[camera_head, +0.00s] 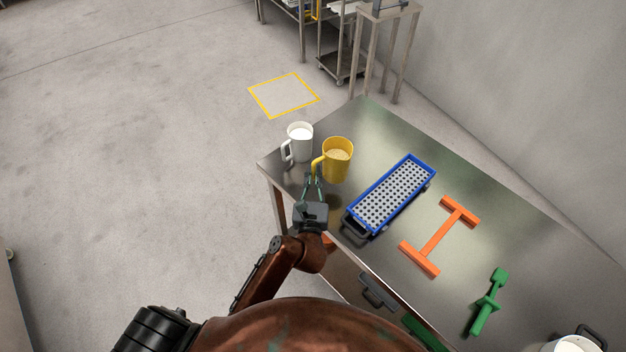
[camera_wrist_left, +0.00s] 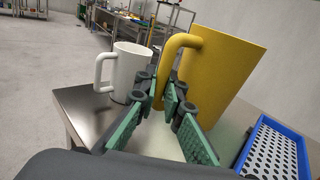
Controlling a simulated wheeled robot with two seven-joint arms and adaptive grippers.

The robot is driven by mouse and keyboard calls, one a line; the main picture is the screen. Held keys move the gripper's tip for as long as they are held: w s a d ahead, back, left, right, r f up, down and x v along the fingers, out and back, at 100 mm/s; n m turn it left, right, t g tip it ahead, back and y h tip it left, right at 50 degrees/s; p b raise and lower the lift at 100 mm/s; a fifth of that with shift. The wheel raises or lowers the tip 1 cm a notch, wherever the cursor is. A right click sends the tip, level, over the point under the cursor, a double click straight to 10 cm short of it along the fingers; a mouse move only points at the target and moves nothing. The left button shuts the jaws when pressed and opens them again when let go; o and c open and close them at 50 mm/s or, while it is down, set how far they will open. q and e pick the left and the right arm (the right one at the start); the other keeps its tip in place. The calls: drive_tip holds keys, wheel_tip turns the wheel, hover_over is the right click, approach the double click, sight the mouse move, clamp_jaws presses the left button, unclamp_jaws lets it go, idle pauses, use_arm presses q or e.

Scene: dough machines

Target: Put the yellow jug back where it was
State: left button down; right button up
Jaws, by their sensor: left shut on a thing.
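The yellow jug (camera_head: 338,158) stands upright near the far left end of the steel table (camera_head: 521,218), with pale contents inside. Its handle points toward my left gripper (camera_head: 313,184). In the left wrist view the yellow jug (camera_wrist_left: 222,68) fills the right of centre, and the green-padded fingers of my left gripper (camera_wrist_left: 170,100) are at its handle, shut on it. I cannot tell whether the jug's base touches the table. My right gripper does not show in either view.
A white jug (camera_head: 300,140) stands left of the yellow one, close by. To the right lie a blue tray with a perforated insert (camera_head: 408,173), an orange tool (camera_head: 439,237) and a green tool (camera_head: 489,300). A white container (camera_head: 572,343) is at the lower right edge.

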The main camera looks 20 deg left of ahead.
use_arm(q)
drive_tip(key=w+f, duration=0.1)
drive_tip(key=f, duration=0.1)
drive_tip(key=w+a+f+b, duration=0.1)
drive_tip(key=f, duration=0.2)
drive_tip(key=w+a+f+b, duration=0.1)
drive_tip(key=f, duration=0.2)
drive_tip(key=shift+w, duration=0.2)
drive_tip(key=shift+f, duration=0.15)
drive_tip(key=c, duration=2)
unclamp_jaws()
drive_tip(key=shift+c, duration=0.2)
